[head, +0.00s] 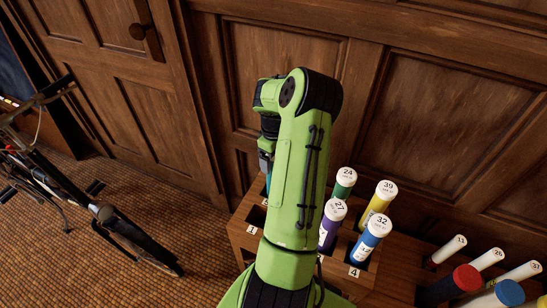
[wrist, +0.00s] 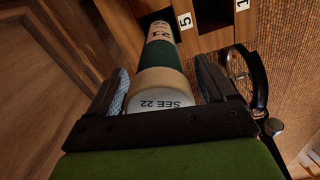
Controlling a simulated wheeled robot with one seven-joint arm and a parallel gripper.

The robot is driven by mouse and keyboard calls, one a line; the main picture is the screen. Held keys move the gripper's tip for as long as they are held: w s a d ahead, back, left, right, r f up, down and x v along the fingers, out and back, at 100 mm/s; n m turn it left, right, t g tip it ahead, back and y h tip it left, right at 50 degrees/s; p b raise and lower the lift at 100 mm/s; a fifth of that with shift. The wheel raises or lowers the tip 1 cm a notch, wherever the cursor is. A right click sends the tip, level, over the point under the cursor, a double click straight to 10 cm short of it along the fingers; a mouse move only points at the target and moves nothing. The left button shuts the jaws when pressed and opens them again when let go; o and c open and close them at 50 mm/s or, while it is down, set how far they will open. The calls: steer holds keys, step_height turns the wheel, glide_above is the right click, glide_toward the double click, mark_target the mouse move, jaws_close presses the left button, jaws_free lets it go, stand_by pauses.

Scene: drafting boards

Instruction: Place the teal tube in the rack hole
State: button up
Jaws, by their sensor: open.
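The teal tube (wrist: 165,58), with tan bands and a white cap reading "SEE 22", stands between the fingers of my gripper (wrist: 165,80) in the wrist view. The fingers are apart, one on each side of the tube, with a gap visible at least on the right. The tube's far end goes down into an opening of the wooden rack (wrist: 212,40), beside the label 5. In the head view a sliver of teal (head: 268,182) shows below my gripper (head: 265,160). My green arm hides most of the tube and part of the rack (head: 242,240) there.
Tubes with green (head: 344,182), yellow (head: 377,203), purple (head: 331,224) and blue (head: 370,241) bodies stand in the rack, right of my arm. More tubes (head: 465,280) lie at the far right. A wood-panelled wall (head: 450,110) is close behind. A bicycle (head: 95,205) stands left.

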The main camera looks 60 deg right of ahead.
steer(key=shift+r, duration=0.1)
step_height(320, 180, up, 12)
steer(key=p, duration=0.4)
steer(key=shift+r, duration=0.1)
steer(key=w+a+r+n+t+h, duration=0.1)
steer(key=w+a+r, duration=0.2)
steer(key=a+r, duration=0.6)
steer(key=w+a+r+t+h, duration=0.15)
steer(key=a+r, duration=0.35)
steer(key=a, duration=0.8)
steer(key=s+a+t+y, duration=0.1)
steer(key=s+a, duration=0.4)
steer(key=a, duration=0.3)
steer(key=s+a+r+t+y, duration=0.1)
steer(key=s+a+t, duration=0.1)
steer(key=s+a, duration=0.3)
steer(key=a, duration=0.3)
steer(key=shift+s, duration=0.4)
steer(key=shift+a+y, duration=0.1)
steer(key=shift+y, duration=0.15)
